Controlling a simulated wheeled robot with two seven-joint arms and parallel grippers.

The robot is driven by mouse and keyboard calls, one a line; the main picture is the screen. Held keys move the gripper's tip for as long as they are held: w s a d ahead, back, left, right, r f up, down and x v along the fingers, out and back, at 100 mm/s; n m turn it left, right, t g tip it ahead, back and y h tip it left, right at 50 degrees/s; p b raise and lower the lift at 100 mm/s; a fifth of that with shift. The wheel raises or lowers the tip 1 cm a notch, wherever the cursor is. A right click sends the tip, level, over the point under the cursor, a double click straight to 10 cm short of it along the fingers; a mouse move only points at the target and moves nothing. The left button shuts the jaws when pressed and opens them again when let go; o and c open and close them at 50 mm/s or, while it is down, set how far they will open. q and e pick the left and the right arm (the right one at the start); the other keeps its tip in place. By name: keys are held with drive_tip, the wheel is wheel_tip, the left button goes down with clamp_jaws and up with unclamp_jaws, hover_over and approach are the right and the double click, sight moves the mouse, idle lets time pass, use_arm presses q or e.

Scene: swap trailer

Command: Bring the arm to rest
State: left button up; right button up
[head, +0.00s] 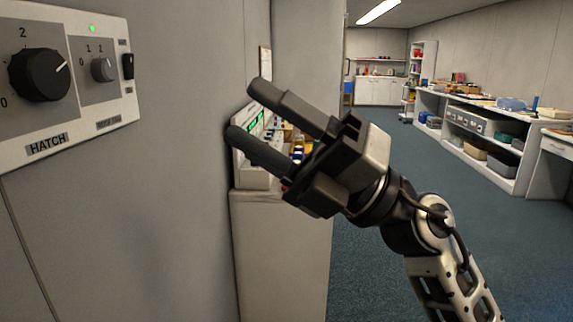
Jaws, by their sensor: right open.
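My right gripper (245,112) is raised in the middle of the head view, its arm coming in from the lower right. Its two dark fingers point up and left and stand apart with nothing between them. A control panel (75,122) labelled HATCH is on the grey wall at the left. My left gripper is not in view.
Behind my gripper, a device with a green display (257,123) stands on a pale cabinet (280,255), partly hidden. A long shelf unit (480,140) with boxes runs along the right wall. The blue floor (400,180) between is clear. White cupboards (377,89) stand at the back.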

drive_tip(key=w+d+f+m+t+h, duration=0.2)
drive_tip(key=d+f+m+t+h, duration=0.3)
drive_tip(key=f+m, duration=0.45)
drive_tip(key=w+d+f+m+t+h, duration=0.3)
drive_tip(key=f+m+t+h, duration=0.4)
drive_tip(key=m, duration=0.4)
drive_tip(key=w+d+f+m+t+h, duration=0.2)
drive_tip(key=d+f+m+t+h, duration=0.25)
drive_tip(key=f+m+t, duration=0.4)
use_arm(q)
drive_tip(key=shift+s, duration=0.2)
use_arm(e)
drive_tip(key=s+d+f+m+g+h, duration=0.2)
drive_tip(key=s+f+m+g, duration=0.3)
drive_tip(key=f, duration=0.8)
drive_tip(key=s+d+f+m+g+h, duration=0.1)
drive_tip(key=s+f+m+g+h, duration=0.2)
drive_tip(key=s+f, duration=0.8)
wheel_tip(320, 180, down, 3)
drive_tip(key=m+g, duration=0.2)
drive_tip(key=g, duration=0.1)
drive_tip(key=shift+s+d+r, duration=0.2)
drive_tip(key=shift+d, duration=0.15)
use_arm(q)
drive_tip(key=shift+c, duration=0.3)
use_arm(e)
drive_tip(key=shift+c, duration=0.2)
